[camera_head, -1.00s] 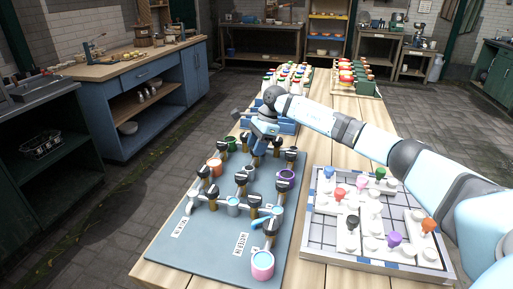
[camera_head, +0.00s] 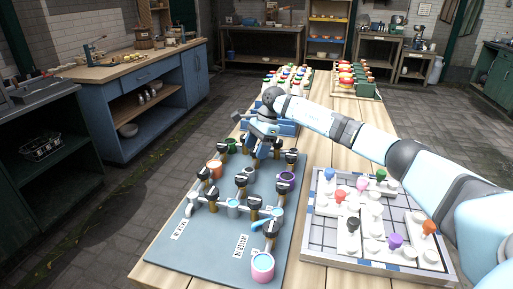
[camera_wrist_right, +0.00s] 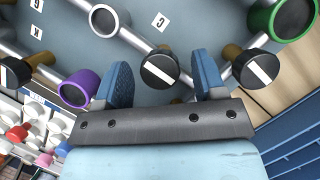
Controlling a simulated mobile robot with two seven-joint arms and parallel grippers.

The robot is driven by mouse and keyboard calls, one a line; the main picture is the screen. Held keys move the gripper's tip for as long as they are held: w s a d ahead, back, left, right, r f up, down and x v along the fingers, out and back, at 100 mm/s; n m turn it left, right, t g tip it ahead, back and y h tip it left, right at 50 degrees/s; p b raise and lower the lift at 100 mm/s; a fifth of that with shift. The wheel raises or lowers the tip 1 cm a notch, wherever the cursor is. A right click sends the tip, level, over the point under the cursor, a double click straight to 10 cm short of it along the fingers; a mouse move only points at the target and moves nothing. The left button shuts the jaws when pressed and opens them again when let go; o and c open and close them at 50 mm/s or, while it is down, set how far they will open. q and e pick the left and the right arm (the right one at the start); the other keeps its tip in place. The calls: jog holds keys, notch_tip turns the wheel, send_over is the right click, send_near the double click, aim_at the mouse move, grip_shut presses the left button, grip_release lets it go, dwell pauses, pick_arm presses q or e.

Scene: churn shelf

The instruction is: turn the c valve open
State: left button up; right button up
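In the right wrist view a black round valve knob with a white line (camera_wrist_right: 160,69) lies between my right gripper's two blue fingers (camera_wrist_right: 161,75). A small white card marked C (camera_wrist_right: 159,21) is beside it on the board. The fingers are apart, one on each side of the knob, and I see no clear contact. The white line runs diagonally. In the head view my right gripper (camera_head: 264,134) is over the far part of the grey valve board (camera_head: 196,246); it partly hides the knobs there. My left gripper is not in view.
Other black knobs, such as one beside a green ring (camera_wrist_right: 262,72), stand close by. A purple ring (camera_wrist_right: 78,88) and a pink cup (camera_head: 262,267) are also on the board. A pegged tray (camera_head: 375,268) stands to the right. Blue bins are just beyond the board.

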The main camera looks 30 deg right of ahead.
jog(key=p+v, duration=0.1)
jog(key=v, duration=1.2)
jog(key=shift+d+r, duration=0.2)
jog(key=shift+r, duration=0.15)
